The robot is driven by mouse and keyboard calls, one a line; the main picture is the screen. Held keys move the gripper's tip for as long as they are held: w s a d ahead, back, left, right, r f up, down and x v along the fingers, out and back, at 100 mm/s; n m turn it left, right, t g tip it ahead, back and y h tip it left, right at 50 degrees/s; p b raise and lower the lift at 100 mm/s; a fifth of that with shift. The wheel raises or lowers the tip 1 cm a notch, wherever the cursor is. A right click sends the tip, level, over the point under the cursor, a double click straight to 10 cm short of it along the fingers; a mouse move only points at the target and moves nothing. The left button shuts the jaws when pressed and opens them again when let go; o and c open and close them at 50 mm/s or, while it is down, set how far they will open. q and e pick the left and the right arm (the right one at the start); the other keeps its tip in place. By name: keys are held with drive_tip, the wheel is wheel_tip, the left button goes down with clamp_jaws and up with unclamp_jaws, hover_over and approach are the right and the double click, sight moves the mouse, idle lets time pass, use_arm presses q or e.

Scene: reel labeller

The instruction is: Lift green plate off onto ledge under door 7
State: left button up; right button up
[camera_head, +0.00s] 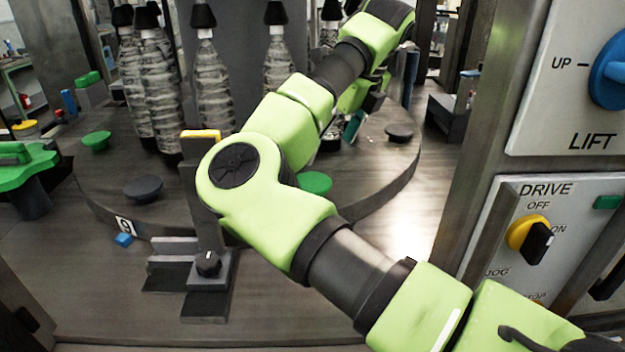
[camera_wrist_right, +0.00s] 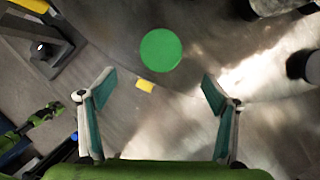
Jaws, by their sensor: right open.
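A flat round green plate (camera_head: 315,182) lies on the dark round turntable (camera_head: 385,180), partly hidden behind my right arm. In the right wrist view the green plate (camera_wrist_right: 160,50) shows whole, near the turntable's edge. My right gripper (camera_wrist_right: 158,76) is open and empty, its teal-padded fingers spread. The plate lies ahead of the fingertips, around the middle of the gap, not between them. In the head view the right gripper (camera_head: 354,122) is partly hidden by its own arm. The number 7 is not legible in either view. My left gripper is not in view.
Clear ribbed bottles (camera_head: 215,85) with black caps stand on the turntable. Another green disc (camera_head: 96,140) and dark discs (camera_head: 143,188) sit there too. A yellow-topped post (camera_head: 201,135) stands in front. A small yellow block (camera_wrist_right: 145,85) lies near the plate. A control panel (camera_head: 540,230) stands right.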

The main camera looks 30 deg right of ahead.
approach(312, 181)
wheel_tip(312, 181, down, 3)
drive_tip(key=shift+w+a+r, duration=0.1)
drive_tip(key=shift+w+a, duration=0.05)
drive_tip(key=shift+w+f, duration=0.2)
drive_tip(key=shift+f, duration=0.15)
drive_tip(key=shift+f+p, duration=0.2)
drive_tip(key=shift+p, duration=0.15)
drive_tip(key=p+x, duration=0.1)
drive_tip(key=x, duration=0.1)
drive_tip(key=p+x, duration=0.1)
drive_tip(key=x, duration=0.1)
drive_tip(key=shift+w+f, duration=0.2)
drive_tip(key=shift+w, duration=0.2)
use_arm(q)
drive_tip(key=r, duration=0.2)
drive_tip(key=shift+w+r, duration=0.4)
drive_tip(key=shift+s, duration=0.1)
use_arm(e)
drive_tip(key=c, duration=1.3)
